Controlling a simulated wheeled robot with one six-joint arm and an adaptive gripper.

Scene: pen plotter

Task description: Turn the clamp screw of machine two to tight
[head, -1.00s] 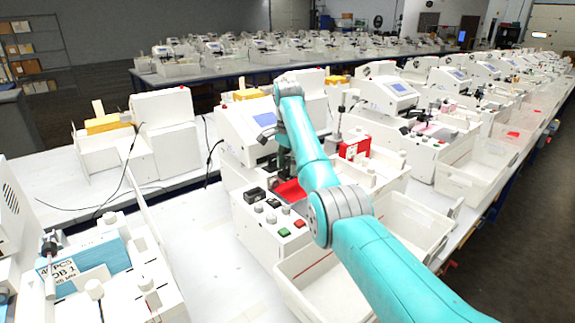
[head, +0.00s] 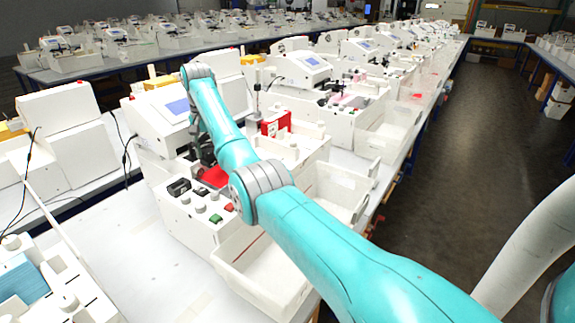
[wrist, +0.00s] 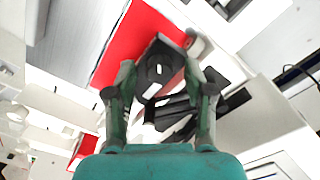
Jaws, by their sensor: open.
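My gripper (wrist: 168,76) is open in the wrist view, one finger on each side of a black clamp part (wrist: 153,88) with a pale mark on it. This seems to be the clamp screw; I cannot tell whether the fingers touch it or how far it is turned. A red sheet (wrist: 128,42) lies beside it. In the head view my arm reaches over a white plotter machine (head: 155,140) with a blue screen, and the gripper is mostly hidden near the red sheet (head: 214,177). No machine number is readable.
Black, green and red buttons (head: 216,219) sit on the machine's front panel. An open white bin (head: 262,292) stands in front. A red box (head: 275,123) is on the right side. Similar machines line the bench, with a clear aisle (head: 470,150) at right.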

